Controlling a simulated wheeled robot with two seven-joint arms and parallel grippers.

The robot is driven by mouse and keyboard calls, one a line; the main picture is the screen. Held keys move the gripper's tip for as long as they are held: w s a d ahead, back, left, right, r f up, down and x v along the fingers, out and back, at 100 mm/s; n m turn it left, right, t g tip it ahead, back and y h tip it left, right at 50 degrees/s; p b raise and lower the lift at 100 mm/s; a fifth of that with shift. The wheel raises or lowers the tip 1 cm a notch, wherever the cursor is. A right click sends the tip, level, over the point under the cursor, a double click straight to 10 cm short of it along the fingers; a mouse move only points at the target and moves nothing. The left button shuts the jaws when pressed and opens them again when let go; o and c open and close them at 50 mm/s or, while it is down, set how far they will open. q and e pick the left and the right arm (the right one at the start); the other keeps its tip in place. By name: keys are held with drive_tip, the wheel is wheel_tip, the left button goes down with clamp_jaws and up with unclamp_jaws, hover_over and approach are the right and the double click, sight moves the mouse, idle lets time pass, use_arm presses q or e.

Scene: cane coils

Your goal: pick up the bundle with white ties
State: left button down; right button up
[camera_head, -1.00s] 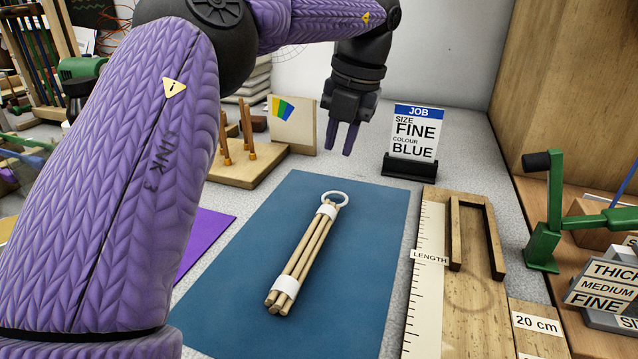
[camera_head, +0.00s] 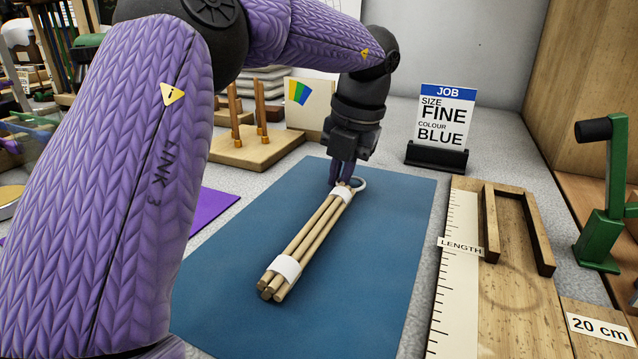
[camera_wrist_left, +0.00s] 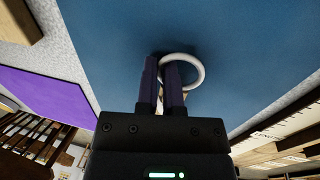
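The bundle of pale cane sticks (camera_head: 306,241) lies slantwise on the blue mat (camera_head: 390,255). It has a white tie (camera_head: 286,267) near its near end, another white tie (camera_head: 342,192) near its far end, and a white ring (camera_head: 361,183) at the far tip. My left gripper (camera_head: 342,184) points down at the ring. In the left wrist view its fingers (camera_wrist_left: 161,72) are close together, one inside the ring (camera_wrist_left: 199,73) and one outside, with the ring's side between them. They look shut on it. The exact contact is hidden. My right gripper is not in view.
A wooden peg stand (camera_head: 255,150) is behind and left of the mat. A job sign reading FINE and BLUE (camera_head: 445,125) stands behind right. A wooden length gauge (camera_head: 500,290) lies along the right. A purple mat (camera_head: 215,203) is left. The mat's near right part is clear.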

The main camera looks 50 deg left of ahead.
use_arm(q)
drive_tip(key=shift+r, duration=0.1)
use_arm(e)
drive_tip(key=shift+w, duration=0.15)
use_arm(q)
wheel_tip(320, 180, up, 10)
drive_tip(key=p, duration=0.6)
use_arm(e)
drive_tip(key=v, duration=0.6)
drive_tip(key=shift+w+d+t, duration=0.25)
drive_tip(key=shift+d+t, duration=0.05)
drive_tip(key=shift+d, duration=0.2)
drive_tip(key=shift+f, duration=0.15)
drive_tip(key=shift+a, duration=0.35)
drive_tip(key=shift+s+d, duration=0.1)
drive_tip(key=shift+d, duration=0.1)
